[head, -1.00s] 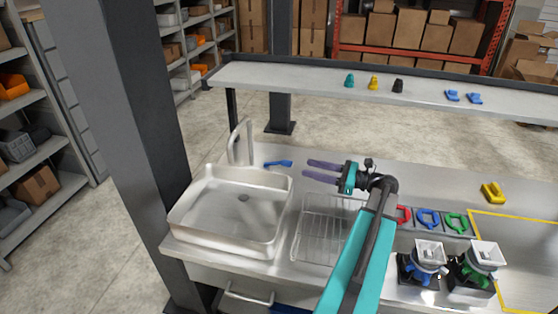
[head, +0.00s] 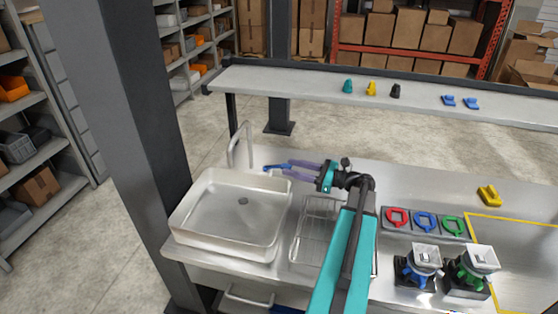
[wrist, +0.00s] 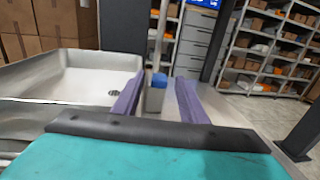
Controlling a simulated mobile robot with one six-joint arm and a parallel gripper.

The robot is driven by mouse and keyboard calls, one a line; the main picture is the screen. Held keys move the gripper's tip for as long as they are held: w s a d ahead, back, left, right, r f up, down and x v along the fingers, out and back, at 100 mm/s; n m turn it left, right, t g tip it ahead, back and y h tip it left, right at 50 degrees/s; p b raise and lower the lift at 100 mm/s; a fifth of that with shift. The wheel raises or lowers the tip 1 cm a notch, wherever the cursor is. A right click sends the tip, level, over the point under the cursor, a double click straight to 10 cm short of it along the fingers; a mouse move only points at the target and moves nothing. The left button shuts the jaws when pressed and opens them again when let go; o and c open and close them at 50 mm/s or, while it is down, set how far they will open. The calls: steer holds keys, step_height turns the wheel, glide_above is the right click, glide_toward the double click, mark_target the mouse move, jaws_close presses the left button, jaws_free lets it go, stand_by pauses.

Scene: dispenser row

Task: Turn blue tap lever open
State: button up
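The blue tap lever (head: 274,167) lies behind the sink, just right of the base of the tap spout (head: 232,150). My gripper (head: 292,167) reaches in from the right, and its purple fingers overlap the lever's right end in the head view. In the wrist view the blue lever (wrist: 159,80) shows end-on above a grey block (wrist: 155,100), between my two fingers (wrist: 159,88). The fingers are apart, with a gap visible on each side. I see no clear contact with the lever.
The sink (head: 225,215) lies in front of the tap, with a wire drying rack (head: 312,230) to its right. Two dispensers (head: 420,262) (head: 470,268) and coloured rings stand farther right. A raised shelf (head: 310,85) runs behind, and a dark post (head: 120,120) rises at left.

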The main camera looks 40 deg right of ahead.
mark_target(284, 165)
steer(key=shift+p+x, duration=1.1)
steer(key=shift+x, duration=2.4)
jaws_close()
